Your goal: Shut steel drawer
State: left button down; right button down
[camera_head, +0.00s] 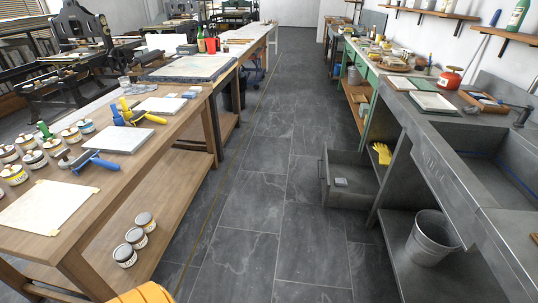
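The steel drawer (324,182) is pulled out to the left from under the grey steel bench on the right. It stands open into the aisle, low above the floor, with a handle (319,169) on its front. A small grey item (341,182) lies inside it. A yellow glove (381,153) hangs at the bench side, just right of the drawer. Neither of my grippers is in view.
The tiled aisle (270,190) is clear in front of the drawer. A wooden table (190,117) with cans and rollers runs along the left. A metal bucket (430,240) stands on the right bench's lower shelf.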

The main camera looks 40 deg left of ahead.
aim_at(363, 187)
jog(key=i+j+u, duration=0.35)
jog(key=j, duration=0.15)
jog(key=i+j+u, duration=0.35)
jog(key=j, duration=0.15)
jog(key=k+j, duration=0.05)
jog(key=k, duration=0.05)
